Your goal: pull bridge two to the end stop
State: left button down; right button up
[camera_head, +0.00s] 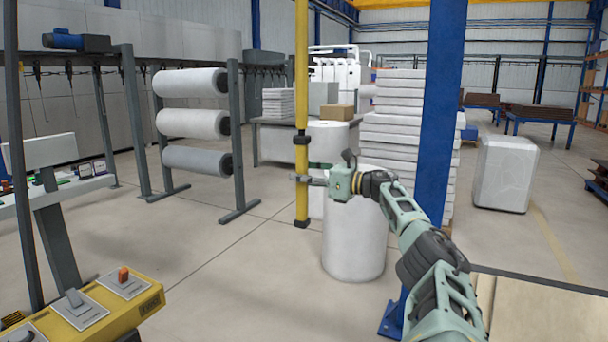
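A yellow vertical pole (302,80) with black collars hangs from above in the middle of the view, its black lower end just above the floor or at it. My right arm reaches in from the lower right. My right gripper (303,177) is at the lower part of the pole, with its fingers overlapping the pole below the collars. I cannot tell whether the fingers are closed on it. Which bridge the pole belongs to is not shown, and no end stop can be made out. My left gripper is out of view.
A blue column (439,110) stands right of the pole, near my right arm. A white wrapped roll (354,240) stands close behind the gripper. A roll rack (237,130) is at left. A yellow control box (95,312) is at lower left. Floor between them is clear.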

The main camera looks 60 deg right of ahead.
jog(key=o, duration=0.3)
jog(key=shift+w+d+f, duration=0.1)
jog(key=shift+d, duration=0.25)
jog(key=shift+o, duration=0.2)
jog(key=shift+d+r, duration=0.1)
jog(key=shift+r, duration=4.95)
jog(key=shift+f, duration=0.1)
